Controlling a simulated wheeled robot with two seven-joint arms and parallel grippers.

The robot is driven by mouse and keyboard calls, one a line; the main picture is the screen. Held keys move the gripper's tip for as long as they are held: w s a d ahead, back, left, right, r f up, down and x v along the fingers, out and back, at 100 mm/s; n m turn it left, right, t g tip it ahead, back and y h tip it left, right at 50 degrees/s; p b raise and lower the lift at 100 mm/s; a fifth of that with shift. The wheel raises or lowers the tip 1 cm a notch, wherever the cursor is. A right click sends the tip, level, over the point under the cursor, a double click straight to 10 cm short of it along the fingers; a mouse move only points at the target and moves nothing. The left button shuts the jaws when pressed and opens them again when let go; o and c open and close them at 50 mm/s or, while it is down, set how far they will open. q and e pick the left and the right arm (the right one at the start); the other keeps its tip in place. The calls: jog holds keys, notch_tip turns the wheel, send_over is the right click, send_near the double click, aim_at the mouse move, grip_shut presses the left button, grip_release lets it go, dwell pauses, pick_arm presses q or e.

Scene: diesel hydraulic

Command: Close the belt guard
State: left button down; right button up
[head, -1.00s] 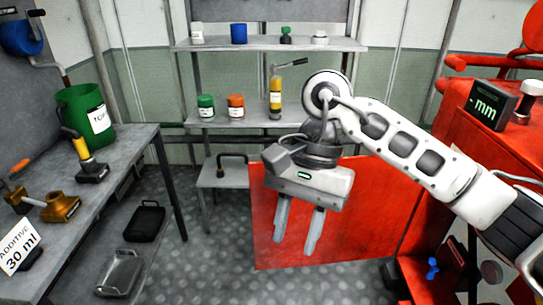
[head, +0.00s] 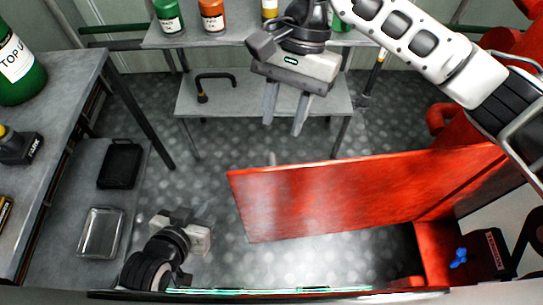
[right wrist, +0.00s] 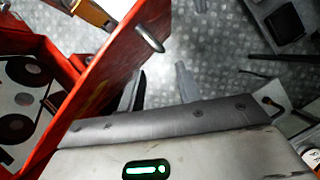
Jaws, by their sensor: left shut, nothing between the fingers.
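The belt guard is a wide red panel (head: 340,195) hinged on the red machine at the right; it stands swung open, out into the room. A small grey handle (right wrist: 150,38) sticks out of its face in the right wrist view. My right gripper (head: 283,126) is open and empty, above and beyond the panel's top edge in the head view. In the right wrist view its fingers (right wrist: 160,75) are apart, the left one close beside the panel; contact cannot be told. My left gripper (head: 190,222) is low at the left, shut and empty, apart from the panel; its fingers are hardly visible.
Round dark pulleys (right wrist: 25,70) show inside the machine. A grey bench (head: 60,110) with a green container (head: 18,65) stands at left; a black case (head: 120,165) and clear tray (head: 100,232) lie on its lower shelf. A shelf rack (head: 240,95) stands behind. Floor between is clear.

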jog(key=p+x, duration=0.1)
jog(key=x, duration=1)
jog(key=shift+a+f+p, duration=0.1)
jog(key=shift+f+p, duration=0.1)
jog(key=shift+p, duration=0.15)
grip_shut()
